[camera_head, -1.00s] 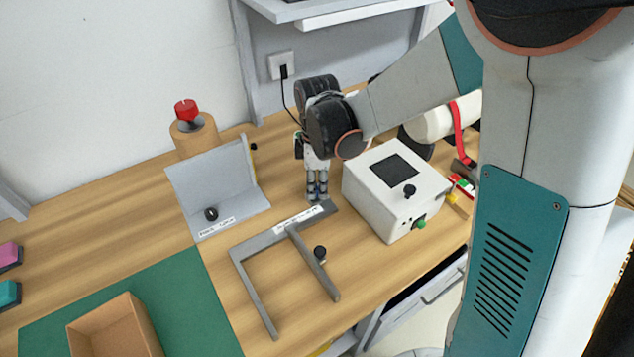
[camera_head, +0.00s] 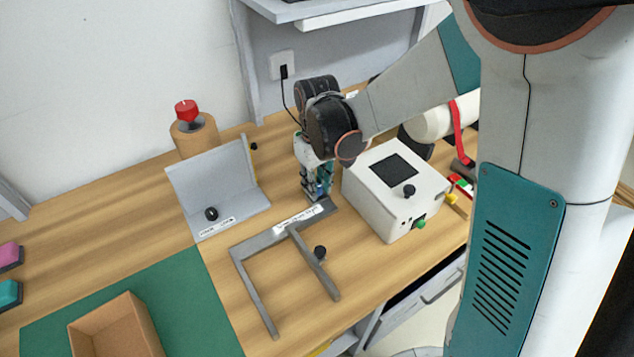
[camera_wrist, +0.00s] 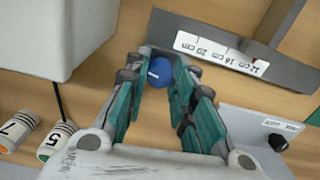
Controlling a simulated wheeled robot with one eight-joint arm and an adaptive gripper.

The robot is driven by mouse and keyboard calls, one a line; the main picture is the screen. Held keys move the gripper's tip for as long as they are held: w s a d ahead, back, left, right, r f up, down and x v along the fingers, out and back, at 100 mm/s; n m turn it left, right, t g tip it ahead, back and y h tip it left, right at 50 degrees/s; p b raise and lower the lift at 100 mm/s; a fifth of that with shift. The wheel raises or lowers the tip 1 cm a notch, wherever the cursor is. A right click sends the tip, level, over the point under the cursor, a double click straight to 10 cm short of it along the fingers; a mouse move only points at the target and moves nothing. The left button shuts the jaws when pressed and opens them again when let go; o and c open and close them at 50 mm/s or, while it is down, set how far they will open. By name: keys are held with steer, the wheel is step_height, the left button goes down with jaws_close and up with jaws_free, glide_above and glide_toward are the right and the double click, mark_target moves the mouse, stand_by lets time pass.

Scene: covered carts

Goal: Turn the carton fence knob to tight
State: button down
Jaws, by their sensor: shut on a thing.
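The carton fence (camera_head: 254,293) is a grey metal frame lying on the wooden bench, with a white label at its back edge. In the wrist view the fence (camera_wrist: 175,25) shows a scale label (camera_wrist: 221,52) reading 12 cm, 16 cm and 20 cm. A round blue knob (camera_wrist: 160,73) with a white mark sits at the fence's edge. My gripper (camera_wrist: 164,80) points down with its fingers shut on the blue knob, one on each side. In the head view my gripper (camera_head: 317,188) is at the fence's back corner, and its fingers mostly hide the knob.
A white box (camera_head: 392,195) with a dark screen stands close right of my gripper. A grey angled plate (camera_head: 215,185) with a black knob is to the left. A red-topped cardboard roll (camera_head: 196,140) stands behind it. An open carton (camera_head: 115,330) sits on the green mat (camera_head: 200,300).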

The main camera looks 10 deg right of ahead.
steer(key=m, duration=1.1)
steer(key=shift+m, duration=0.5)
steer(key=c, duration=1.3)
jaws_free()
steer(key=shift+c, duration=0.2)
steer(key=shift+r, duration=0.1)
step_height(320, 180, up, 12)
